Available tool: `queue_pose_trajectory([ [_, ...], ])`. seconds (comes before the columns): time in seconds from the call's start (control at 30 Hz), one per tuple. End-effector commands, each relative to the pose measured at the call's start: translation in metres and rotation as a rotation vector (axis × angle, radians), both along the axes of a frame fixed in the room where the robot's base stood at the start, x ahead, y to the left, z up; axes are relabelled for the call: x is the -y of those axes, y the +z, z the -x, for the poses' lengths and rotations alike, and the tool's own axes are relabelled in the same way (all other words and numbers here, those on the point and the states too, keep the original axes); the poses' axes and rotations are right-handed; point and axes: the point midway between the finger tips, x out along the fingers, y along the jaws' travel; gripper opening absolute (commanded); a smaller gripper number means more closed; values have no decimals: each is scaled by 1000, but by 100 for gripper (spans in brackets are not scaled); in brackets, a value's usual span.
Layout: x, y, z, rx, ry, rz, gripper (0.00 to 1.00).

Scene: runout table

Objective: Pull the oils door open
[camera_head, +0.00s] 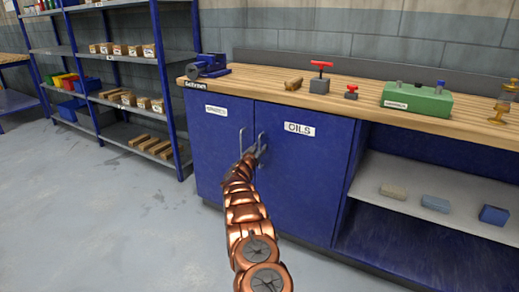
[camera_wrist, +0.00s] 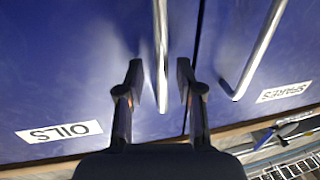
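The blue oils door (camera_head: 297,165), labelled OILS, is closed in the head view. The wrist view shows it upside down, with its label (camera_wrist: 60,132) at the left. Its silver vertical bar handle (camera_wrist: 160,45) runs down between the two dark fingers of my gripper (camera_wrist: 160,82). The fingers are apart, with a gap on each side of the bar. In the head view my gripper (camera_head: 252,153) is at the handles, small and partly hidden by my copper arm.
The neighbouring blue door (camera_head: 217,145) has its own handle (camera_wrist: 258,50) close beside my gripper. The wooden worktop (camera_head: 345,92) above holds a vise (camera_head: 208,66) and a green block (camera_head: 417,101). An open shelf (camera_head: 430,200) is at right. Floor (camera_head: 120,225) is clear at left.

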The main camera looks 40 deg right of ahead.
Motion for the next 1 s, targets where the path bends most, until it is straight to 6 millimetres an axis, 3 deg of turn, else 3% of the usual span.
queue_pose_trajectory([
  [0.7, 8, -1, -6, 2, 7, -3, 35],
  [1.0, 8, -1, -6, 2, 7, -3, 4],
])
